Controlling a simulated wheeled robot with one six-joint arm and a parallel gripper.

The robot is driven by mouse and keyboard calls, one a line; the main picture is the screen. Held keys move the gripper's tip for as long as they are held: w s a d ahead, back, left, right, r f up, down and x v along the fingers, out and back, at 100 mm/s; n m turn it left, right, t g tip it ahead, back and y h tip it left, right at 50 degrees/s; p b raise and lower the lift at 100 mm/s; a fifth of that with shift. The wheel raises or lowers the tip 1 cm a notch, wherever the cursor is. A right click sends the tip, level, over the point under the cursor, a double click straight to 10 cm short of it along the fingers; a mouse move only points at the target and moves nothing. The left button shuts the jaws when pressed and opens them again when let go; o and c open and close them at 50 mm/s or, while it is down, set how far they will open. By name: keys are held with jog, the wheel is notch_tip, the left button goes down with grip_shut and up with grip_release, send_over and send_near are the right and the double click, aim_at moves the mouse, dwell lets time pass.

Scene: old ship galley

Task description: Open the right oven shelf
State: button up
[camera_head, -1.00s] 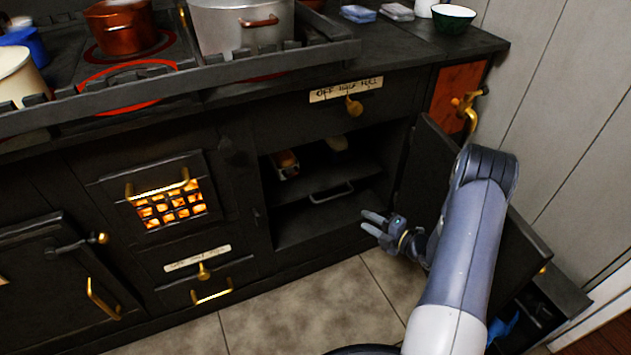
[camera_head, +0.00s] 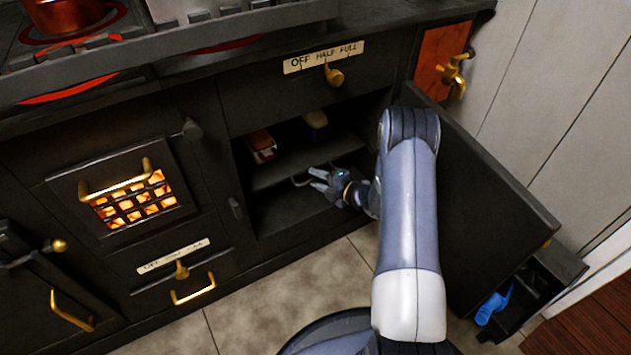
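The right oven (camera_head: 275,220) stands open, its dark door (camera_head: 490,200) swung out to the right. Inside is a dark shelf (camera_head: 285,166) with a metal handle (camera_head: 296,181) at its front. The shelf appears to be pushed in. The gripper hides the handle's right part. I cannot tell whether it touches the handle.
A brass knob (camera_head: 334,75) sits above the oven, under a paper label. A lit firebox grate (camera_head: 130,200) is on the left. A brass tap (camera_head: 455,70) is at the upper right. A black box with a blue item (camera_head: 493,305) lies beyond the door. Tiled floor in front is clear.

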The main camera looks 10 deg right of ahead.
jog(key=shift+w+a, duration=0.3)
jog(key=shift+c, duration=0.2)
grip_shut()
jog(key=shift+f, duration=0.1)
